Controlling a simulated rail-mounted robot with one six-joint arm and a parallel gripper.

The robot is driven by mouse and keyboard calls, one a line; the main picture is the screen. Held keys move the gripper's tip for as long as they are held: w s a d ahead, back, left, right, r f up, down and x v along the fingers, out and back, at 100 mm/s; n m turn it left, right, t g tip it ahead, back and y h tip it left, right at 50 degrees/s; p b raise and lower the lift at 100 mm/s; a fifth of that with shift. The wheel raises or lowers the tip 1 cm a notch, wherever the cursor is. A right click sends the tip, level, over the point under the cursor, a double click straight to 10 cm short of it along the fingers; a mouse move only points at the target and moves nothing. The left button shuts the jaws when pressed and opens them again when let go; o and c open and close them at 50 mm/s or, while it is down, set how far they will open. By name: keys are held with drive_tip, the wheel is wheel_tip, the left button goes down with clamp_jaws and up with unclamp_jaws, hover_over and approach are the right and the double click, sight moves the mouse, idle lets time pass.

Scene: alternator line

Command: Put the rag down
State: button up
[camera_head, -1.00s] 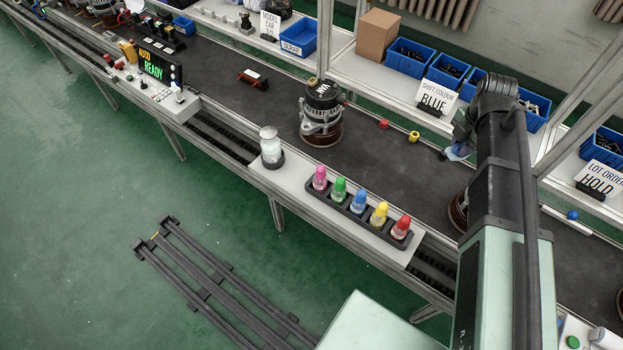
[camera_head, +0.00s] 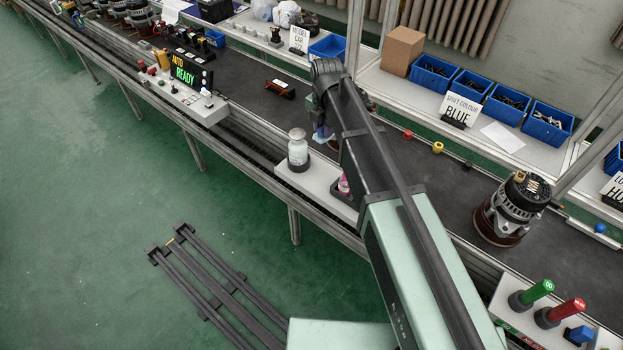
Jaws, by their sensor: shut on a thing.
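My gripper (camera_head: 322,128) is partly hidden by my arm's wrist. An alternator behind my wrist is almost wholly covered.
Blue bins (camera_head: 508,101) line the back shelf.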

sight(322, 179)
wheel_tip(322, 179, down, 20)
drive_tip(key=b, duration=1.8)
drive_tip(key=shift+b, duration=0.3)
drive_tip(key=shift+r+p, duration=0.3)
drive_tip(key=shift+r, duration=0.1)
drive_tip(key=shift+f, duration=0.25)
drive_tip(key=o, duration=0.8)
drive_tip(key=shift+r, duration=0.1)
wheel_tip(322, 179, up, 12)
drive_tip(key=p, duration=1.2)
drive_tip(key=shift+r, duration=0.15)
